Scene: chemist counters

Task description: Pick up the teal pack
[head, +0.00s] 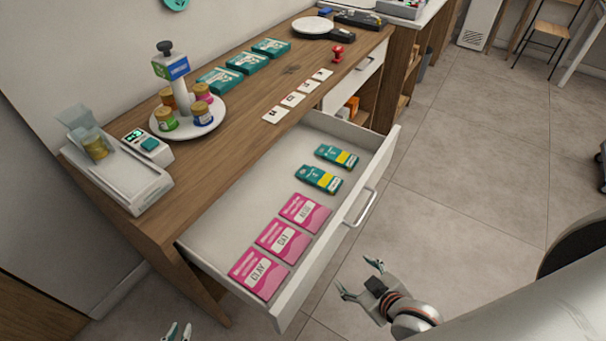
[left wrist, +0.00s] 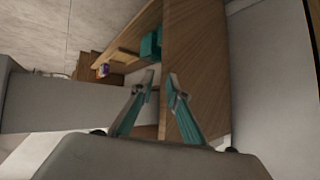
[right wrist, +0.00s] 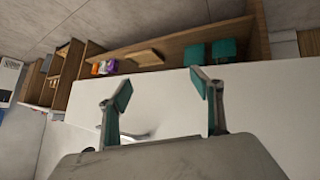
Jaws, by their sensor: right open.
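Two teal packs with yellow ends, the nearer one (head: 319,179) and the farther one (head: 336,156), lie flat in the open white drawer (head: 222,217) in the head view. Several flat teal packs (head: 243,63) also lie in a row on the wooden counter. My right gripper (head: 360,280) is open and empty, in front of the drawer and to its right; its spread fingers show in the right wrist view (right wrist: 164,88). My left gripper (head: 179,332) is partly cut off at the bottom edge, its fingers apart and empty in the left wrist view (left wrist: 161,82).
Three pink packs (head: 281,242) lie in the drawer's near part. The drawer handle (head: 360,207) sticks out in front. On the counter stand a white scale (head: 122,172), a round tray with jars (head: 187,128) and white cards (head: 292,98). The floor (head: 470,170) to the right is clear.

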